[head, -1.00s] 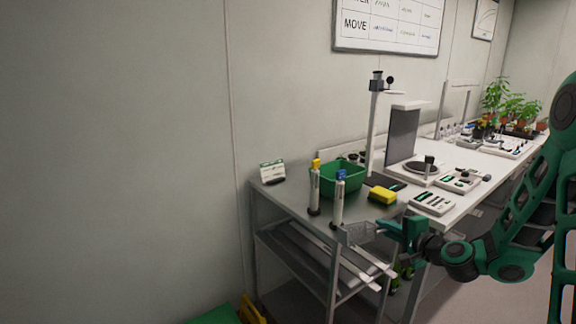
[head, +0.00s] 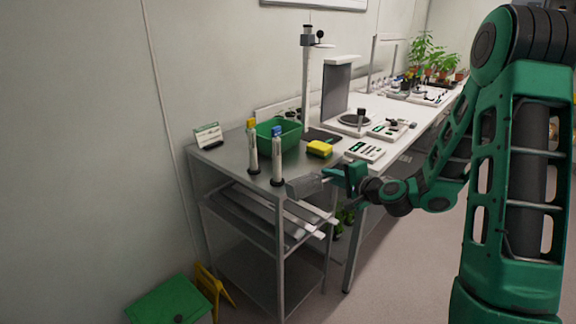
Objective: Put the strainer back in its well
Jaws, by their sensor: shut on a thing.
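The strainer (head: 303,187), a small grey basket-like piece, is in my gripper (head: 331,175). My gripper is shut on it from the right side. I cannot tell how high the strainer is above the bench edge. No well for the strainer can be made out; it may be hidden behind the strainer, the green tub or the tubes.
A yellow-topped tube (head: 252,150) and a blue-topped tube (head: 277,160) stand near the bench front. Behind are a green tub (head: 291,138), a yellow sponge (head: 319,149) and a sign card (head: 207,135). A green bin (head: 170,300) stands on the floor. White counter with instruments lies right.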

